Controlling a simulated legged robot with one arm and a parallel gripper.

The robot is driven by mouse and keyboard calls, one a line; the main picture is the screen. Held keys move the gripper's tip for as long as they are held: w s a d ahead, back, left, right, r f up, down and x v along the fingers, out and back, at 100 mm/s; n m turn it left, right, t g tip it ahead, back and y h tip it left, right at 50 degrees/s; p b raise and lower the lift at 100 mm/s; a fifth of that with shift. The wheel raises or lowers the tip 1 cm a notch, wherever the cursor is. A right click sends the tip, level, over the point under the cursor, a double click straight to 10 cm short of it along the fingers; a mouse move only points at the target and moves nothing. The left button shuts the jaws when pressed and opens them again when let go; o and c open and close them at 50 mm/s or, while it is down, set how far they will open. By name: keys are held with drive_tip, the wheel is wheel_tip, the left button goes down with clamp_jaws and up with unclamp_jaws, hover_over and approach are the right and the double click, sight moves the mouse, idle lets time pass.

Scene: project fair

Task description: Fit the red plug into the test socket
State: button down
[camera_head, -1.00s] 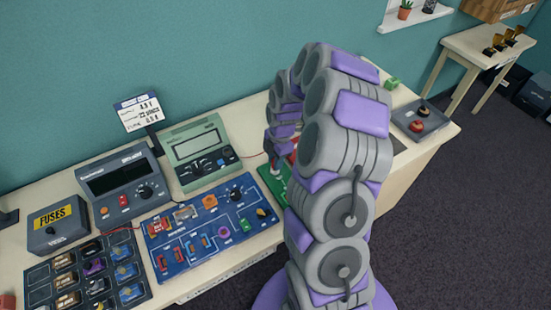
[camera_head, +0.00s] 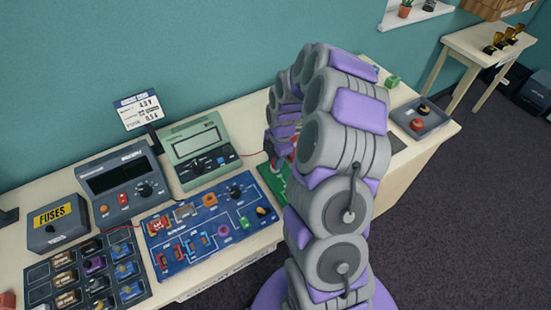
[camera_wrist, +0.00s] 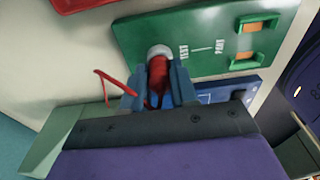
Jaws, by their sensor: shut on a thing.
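The red plug (camera_wrist: 159,78) is in my gripper (camera_wrist: 158,85), between its blue-grey fingers, with a thin red cable trailing to the left. The plug's far end meets the pale round test socket (camera_wrist: 158,51) on the green board (camera_wrist: 205,18) in the wrist view. The word TEST is printed beside this socket. How deep the plug sits cannot be told, as the plug and fingers cover the contact. In the head view my arm hides most of the green board (camera_head: 267,175), and the plug cannot be made out clearly.
A blue circuit panel (camera_head: 190,250) lies left of the green board, with a green meter (camera_head: 200,160) and a grey meter (camera_head: 122,180) behind. A fuse box (camera_head: 57,225) and a dark tray of parts (camera_head: 75,298) are further left. A grey tray (camera_head: 432,125) stands right.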

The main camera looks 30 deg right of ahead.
drive_tip(key=shift+f, duration=0.1)
drive_tip(key=shift+c, duration=1.6)
unclamp_jaws()
drive_tip(key=shift+r+p, duration=1.25)
drive_tip(key=shift+r, duration=2.75)
